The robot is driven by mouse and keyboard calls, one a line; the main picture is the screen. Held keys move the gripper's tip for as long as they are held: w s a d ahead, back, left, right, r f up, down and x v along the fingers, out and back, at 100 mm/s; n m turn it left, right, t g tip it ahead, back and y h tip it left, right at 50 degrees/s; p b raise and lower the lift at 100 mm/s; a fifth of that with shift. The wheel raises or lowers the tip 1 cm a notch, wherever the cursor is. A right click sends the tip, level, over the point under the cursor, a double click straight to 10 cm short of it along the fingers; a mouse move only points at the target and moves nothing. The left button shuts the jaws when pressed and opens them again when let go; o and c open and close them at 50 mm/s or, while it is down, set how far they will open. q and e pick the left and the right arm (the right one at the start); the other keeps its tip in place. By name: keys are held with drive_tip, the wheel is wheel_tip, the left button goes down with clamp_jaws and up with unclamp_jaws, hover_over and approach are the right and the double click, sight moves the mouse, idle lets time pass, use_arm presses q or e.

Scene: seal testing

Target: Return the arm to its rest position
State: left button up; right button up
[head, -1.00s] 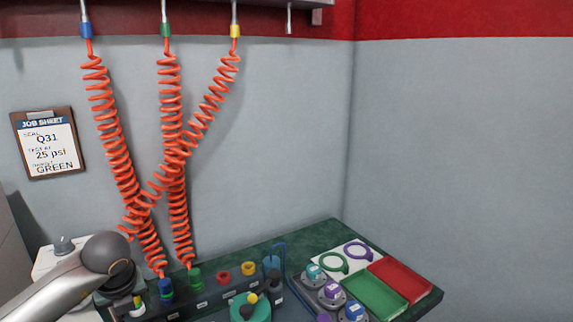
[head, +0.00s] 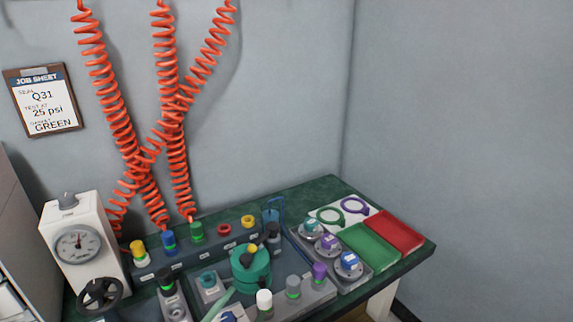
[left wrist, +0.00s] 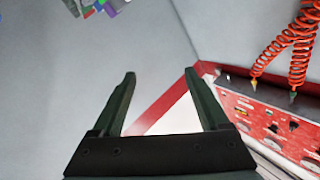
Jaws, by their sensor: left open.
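My left gripper (left wrist: 160,74) shows in the left wrist view, its two dark fingers apart with nothing between them. It is in free space, away from the bench, and its fingers touch nothing that I can see. The left arm does not show in the head view now. My right gripper is in neither view. The green-topped bench (head: 300,196) fills the lower part of the head view, with no gripper over the visible part.
A gauge box (head: 75,245) with a black handwheel stands at the left. Coiled orange hoses (head: 118,120) hang over the bench. A teal fixture (head: 250,268), a red tray (head: 393,232) and a green tray (head: 370,250) occupy the bench. A job sheet (head: 42,100) hangs on the wall.

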use_arm(q)
drive_tip(key=s+a+f+n+g+y, duration=0.35)
drive_tip(key=s+f, duration=0.25)
drive_tip(key=f, duration=0.3)
drive_tip(key=s+a+f+n+g+y, duration=0.2)
drive_tip(key=s+f+n+g+y, duration=0.25)
drive_tip(key=f, duration=0.45)
drive_tip(key=s+a+r+p, duration=0.1)
drive_tip(key=s+r+p, duration=0.1)
drive_tip(key=r+p, duration=0.3)
drive_tip(key=s+a+r+n+h+p, duration=0.1)
drive_tip(key=s+r+p, duration=0.2)
drive_tip(key=r+p, duration=0.3)
drive_tip(key=shift+a+t+p, duration=0.3)
drive_tip(key=shift+p, duration=2.45)
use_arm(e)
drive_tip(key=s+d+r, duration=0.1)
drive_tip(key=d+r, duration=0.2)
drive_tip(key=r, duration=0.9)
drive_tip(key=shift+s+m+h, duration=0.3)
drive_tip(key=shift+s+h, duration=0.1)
